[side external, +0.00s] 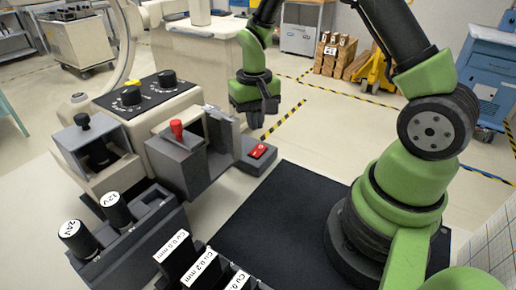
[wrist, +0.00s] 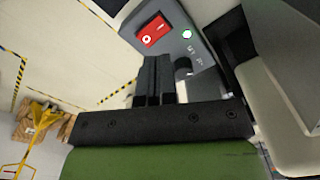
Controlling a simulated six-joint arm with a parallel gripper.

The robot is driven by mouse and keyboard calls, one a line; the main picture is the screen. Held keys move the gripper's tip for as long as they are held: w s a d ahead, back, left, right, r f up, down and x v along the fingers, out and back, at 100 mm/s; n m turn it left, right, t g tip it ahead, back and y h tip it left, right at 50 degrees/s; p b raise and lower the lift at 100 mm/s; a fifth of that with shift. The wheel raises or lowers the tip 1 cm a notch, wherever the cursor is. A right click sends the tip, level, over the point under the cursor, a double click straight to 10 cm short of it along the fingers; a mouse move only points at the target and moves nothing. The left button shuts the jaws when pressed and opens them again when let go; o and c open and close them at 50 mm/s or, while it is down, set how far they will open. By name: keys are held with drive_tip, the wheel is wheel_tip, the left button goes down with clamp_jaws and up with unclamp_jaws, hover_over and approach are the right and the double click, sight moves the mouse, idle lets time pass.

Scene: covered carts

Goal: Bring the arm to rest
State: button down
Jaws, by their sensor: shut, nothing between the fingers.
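My gripper (side external: 257,119) is green and black and hangs fingers-down in the side view, above and behind the grey box with a red rocker switch (side external: 258,151). It looks clear of the box. In the wrist view my gripper (wrist: 154,70) shows two dark fingers pressed together with nothing between them.
The beige machine with black knobs (side external: 131,95) and a red-knobbed grey housing (side external: 177,130) stand left of my gripper. Cylinders marked 24V (side external: 75,238) and 12V (side external: 116,209) are in front. A black mat (side external: 265,225) lies bare before my base. Open floor is behind.

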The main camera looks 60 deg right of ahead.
drive_tip(key=s+a+r+n+t, duration=0.1)
drive_tip(key=s+a+r+t, duration=0.2)
drive_tip(key=r, duration=0.6)
drive_tip(key=s+a+r+t, duration=0.25)
drive_tip(key=s+r, duration=0.25)
drive_tip(key=r, duration=0.3)
drive_tip(key=s+a+r+n+t+y, duration=0.1)
drive_tip(key=s+a+r+y, duration=0.1)
drive_tip(key=s, duration=0.6)
drive_tip(key=shift+a+r+t, duration=0.35)
drive_tip(key=shift+a+r, duration=0.2)
drive_tip(key=shift+a, duration=0.25)
